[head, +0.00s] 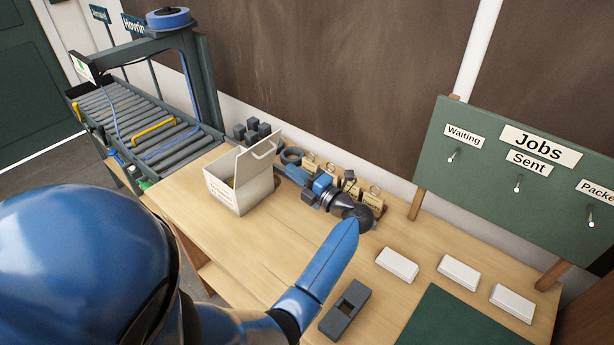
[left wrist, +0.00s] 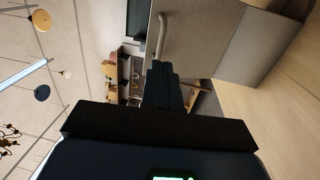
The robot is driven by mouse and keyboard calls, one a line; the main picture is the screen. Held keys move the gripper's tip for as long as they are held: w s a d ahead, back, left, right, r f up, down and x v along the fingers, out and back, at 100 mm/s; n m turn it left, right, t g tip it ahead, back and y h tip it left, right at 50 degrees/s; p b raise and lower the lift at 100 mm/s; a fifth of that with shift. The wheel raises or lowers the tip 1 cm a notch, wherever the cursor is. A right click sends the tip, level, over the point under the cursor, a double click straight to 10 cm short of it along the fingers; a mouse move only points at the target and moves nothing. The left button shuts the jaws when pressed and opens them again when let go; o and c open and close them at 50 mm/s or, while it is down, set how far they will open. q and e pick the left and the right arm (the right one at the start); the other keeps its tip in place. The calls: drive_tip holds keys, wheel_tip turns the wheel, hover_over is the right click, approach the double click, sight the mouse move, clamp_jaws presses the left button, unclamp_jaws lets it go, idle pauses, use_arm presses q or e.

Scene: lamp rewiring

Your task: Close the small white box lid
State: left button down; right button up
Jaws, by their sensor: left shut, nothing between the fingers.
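The small white box (head: 222,193) stands on the wooden table at the left, with printed text on its front. Its lid (head: 257,163) stands raised on the right side, and a dark gap shows between lid and box. A bar handle (head: 265,150) is on the lid; it also shows in the left wrist view (left wrist: 161,36). My left gripper (head: 282,168) is shut and empty just right of the lid. In the left wrist view its dark fingers (left wrist: 162,68) point at the lid (left wrist: 196,36) near the handle; contact cannot be told. My right gripper is not in view.
A roller conveyor (head: 150,130) is beyond the table's left end. Dark blocks (head: 258,129), a dark ring (head: 291,156) and tagged items (head: 372,198) line the back edge. White blocks (head: 397,265) and a grey slotted block (head: 345,310) lie to the right.

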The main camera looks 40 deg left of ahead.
sight(268, 154)
use_arm(q)
drive_tip(key=a, duration=0.1)
drive_tip(key=a+p, duration=0.1)
drive_tip(key=a, duration=0.1)
drive_tip(key=a+r+p, duration=0.1)
drive_tip(key=a, duration=0.1)
drive_tip(key=shift+w+a, duration=0.15)
drive_tip(key=shift+w, duration=0.15)
drive_tip(key=shift+a, duration=0.55)
drive_tip(key=shift+w+a+f, duration=0.15)
drive_tip(key=shift+a, duration=0.05)
